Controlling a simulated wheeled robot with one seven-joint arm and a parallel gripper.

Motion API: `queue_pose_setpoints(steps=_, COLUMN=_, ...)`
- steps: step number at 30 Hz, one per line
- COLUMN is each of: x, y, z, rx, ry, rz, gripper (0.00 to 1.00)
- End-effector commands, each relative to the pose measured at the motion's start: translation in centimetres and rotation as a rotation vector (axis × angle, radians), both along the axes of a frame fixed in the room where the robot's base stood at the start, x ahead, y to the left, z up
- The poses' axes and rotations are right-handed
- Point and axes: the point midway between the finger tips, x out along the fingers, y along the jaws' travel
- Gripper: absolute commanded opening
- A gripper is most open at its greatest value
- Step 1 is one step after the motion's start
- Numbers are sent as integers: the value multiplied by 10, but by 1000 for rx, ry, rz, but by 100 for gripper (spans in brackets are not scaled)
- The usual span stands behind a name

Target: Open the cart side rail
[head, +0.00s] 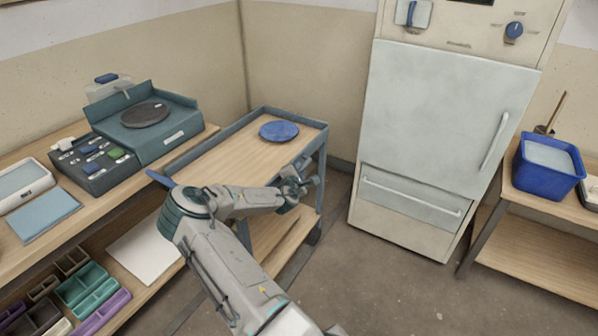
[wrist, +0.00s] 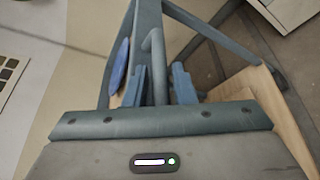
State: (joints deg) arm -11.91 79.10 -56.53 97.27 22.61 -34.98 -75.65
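The cart (head: 215,158) has a wooden top edged with blue-grey rails, and a round blue plate (head: 279,131) lies on it. My gripper (head: 296,184) is at the cart's near right corner, with my arm across its near side. In the wrist view my gripper (wrist: 160,88) has its two fingers apart, with a blue-grey bar (wrist: 154,65) with a bent top between them. I cannot tell whether either finger touches the bar. Blue-grey rails (wrist: 180,15) of the cart meet beyond it. Much of the near side rail is hidden by my arm in the head view.
A workbench (head: 200,142) with a turntable unit (head: 130,125) stands left of the cart. A pale cabinet (head: 440,110) with handles stands to the right. A blue bucket (head: 548,180) sits on a right-hand table. Floor between cart and cabinet is clear.

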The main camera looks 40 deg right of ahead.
Motion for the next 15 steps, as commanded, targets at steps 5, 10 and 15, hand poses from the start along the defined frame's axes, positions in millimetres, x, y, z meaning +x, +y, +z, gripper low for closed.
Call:
queue_pose_setpoints(steps=5, x=0, y=0, z=0, rx=0, ry=0, rz=0, gripper=12)
queue_pose_setpoints(steps=10, x=0, y=0, z=0, rx=0, ry=0, rz=0, gripper=0)
queue_pose_setpoints(steps=15, x=-1, y=0, z=-2, rx=5, ry=-12, rz=-1, gripper=0)
